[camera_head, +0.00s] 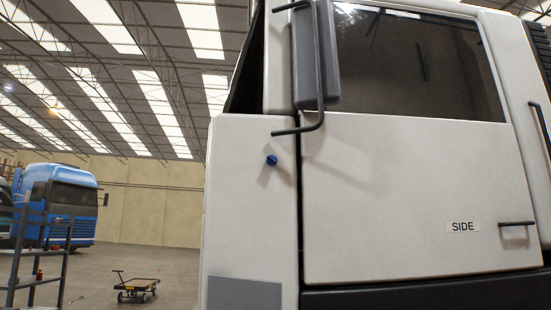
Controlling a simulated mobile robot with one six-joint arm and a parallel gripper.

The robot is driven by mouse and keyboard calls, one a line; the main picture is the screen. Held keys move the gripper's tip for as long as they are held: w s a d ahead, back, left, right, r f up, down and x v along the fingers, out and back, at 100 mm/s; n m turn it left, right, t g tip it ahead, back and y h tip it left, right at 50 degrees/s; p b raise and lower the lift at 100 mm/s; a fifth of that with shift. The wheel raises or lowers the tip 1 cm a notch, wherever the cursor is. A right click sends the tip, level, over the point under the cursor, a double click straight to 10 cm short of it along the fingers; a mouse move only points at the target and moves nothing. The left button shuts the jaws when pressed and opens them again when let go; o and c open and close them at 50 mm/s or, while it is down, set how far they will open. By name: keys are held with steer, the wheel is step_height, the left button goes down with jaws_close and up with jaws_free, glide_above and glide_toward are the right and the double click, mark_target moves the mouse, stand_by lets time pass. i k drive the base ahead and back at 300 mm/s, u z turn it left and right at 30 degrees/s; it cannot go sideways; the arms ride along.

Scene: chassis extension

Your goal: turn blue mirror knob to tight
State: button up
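The small blue mirror knob (271,160) sits on the white front pillar panel of the truck cab (400,190). It is just below the lower end of the dark mirror bracket (310,128). The grey mirror housing (316,58) hangs above it beside the door window. The knob is small in view, and I cannot tell its turn position or any marking around it. My gripper is not in view.
The cab door carries a SIDE label (464,227) and a dark handle (516,224). A blue truck (62,200), a metal rack (40,262) and a flat cart (137,285) stand at left. Open floor lies around the cart.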

mark_target(271, 160)
steer(key=i, duration=0.9)
